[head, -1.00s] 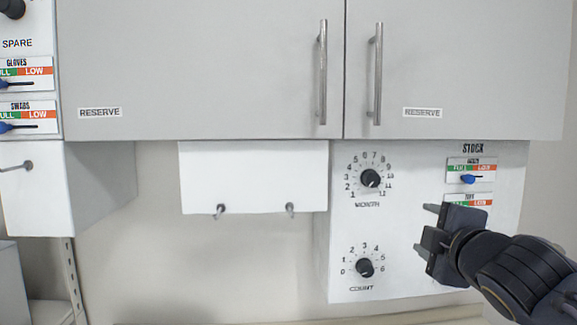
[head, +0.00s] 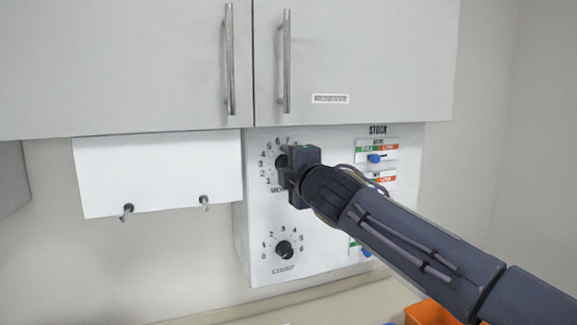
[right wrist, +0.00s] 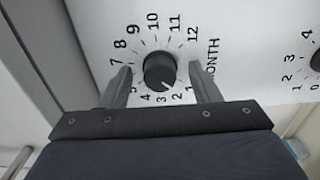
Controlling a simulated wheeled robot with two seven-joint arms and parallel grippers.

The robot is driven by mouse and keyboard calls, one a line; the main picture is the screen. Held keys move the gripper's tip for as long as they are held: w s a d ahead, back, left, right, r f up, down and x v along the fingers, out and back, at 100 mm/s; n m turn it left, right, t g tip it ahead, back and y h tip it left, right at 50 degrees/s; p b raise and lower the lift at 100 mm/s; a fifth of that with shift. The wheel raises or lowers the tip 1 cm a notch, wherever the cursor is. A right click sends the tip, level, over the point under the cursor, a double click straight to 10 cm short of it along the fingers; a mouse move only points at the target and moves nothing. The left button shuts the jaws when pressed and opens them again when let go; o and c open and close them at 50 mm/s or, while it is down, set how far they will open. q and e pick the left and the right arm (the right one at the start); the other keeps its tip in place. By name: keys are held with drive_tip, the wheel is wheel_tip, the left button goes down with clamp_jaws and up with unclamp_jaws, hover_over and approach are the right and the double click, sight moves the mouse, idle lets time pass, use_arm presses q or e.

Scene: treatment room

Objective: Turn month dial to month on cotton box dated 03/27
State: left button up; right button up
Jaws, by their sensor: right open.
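The month dial (head: 281,161) is a black round knob on the white stock panel, partly hidden by my right gripper (head: 291,168) in the head view. In the right wrist view the knob (right wrist: 160,70) sits between the open fingers of my right gripper (right wrist: 161,76), with a gap on each side. A pale mark on the knob points down, toward about 2 or 3; I cannot tell exactly which. The printed numbers ring the knob. No cotton box is in view. My left gripper is not in view.
The count dial (head: 284,250) is below the month dial. Stock sliders (head: 376,158) are to the right, partly behind my right arm. Grey cupboards (head: 350,60) hang above. A white panel with two hooks (head: 158,175) is at left. An orange bin (head: 428,313) is at lower right.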

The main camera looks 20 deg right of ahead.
drive_tip(key=shift+c, duration=0.3)
drive_tip(key=c, duration=0.9)
drive_tip(key=shift+f, duration=0.1)
drive_tip(key=shift+m+b, duration=3.8)
drive_tip(key=shift+m, duration=1.1)
